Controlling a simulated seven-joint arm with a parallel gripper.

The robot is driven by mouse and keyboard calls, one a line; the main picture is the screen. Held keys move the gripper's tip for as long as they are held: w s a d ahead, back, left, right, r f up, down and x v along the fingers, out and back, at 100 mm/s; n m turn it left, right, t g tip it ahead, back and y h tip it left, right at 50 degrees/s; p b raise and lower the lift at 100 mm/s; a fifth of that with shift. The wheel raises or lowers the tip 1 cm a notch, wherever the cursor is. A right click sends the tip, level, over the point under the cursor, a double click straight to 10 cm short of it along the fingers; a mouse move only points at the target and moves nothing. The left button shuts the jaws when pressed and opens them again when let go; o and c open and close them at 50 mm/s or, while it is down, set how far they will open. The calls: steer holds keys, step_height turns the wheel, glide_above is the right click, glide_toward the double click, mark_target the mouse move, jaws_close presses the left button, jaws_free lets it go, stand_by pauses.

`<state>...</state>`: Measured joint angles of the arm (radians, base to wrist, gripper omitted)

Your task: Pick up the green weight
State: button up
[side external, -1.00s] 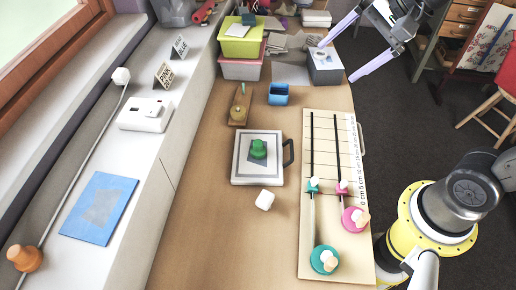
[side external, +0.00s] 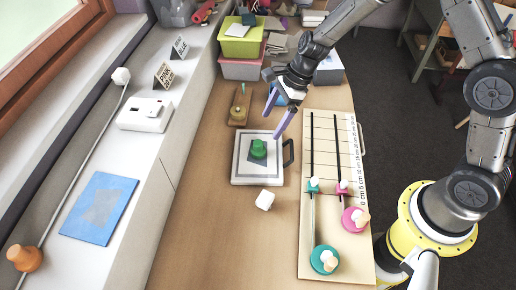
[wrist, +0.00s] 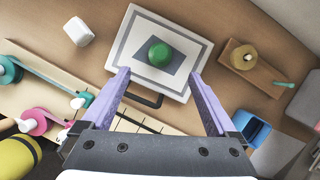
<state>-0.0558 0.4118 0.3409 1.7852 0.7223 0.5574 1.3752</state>
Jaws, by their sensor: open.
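The green weight (side external: 258,149) stands on a grey patch in the middle of a white square board (side external: 240,178) with a dark handle. In the wrist view the green weight (wrist: 160,54) shows from above, ahead of and between my fingers. My gripper (side external: 277,119) is open and empty, above and just beyond the board's far right corner, apart from the weight. In the wrist view both purple fingers of my gripper (wrist: 160,80) are spread wide, their tips over the board's handle edge.
A white cube (side external: 265,200) lies just in front of the board. A long wooden scale board (side external: 309,235) with pink and teal pieces is at the right. A wooden stand (side external: 239,112) is behind, and a blue container (wrist: 250,130) is near my gripper. Bare table lies in front.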

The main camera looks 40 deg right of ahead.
mark_target(259, 142)
steer(key=x, duration=1)
steer(key=shift+w+a+f, duration=0.1)
steer(key=shift+a, duration=0.15)
jaws_close()
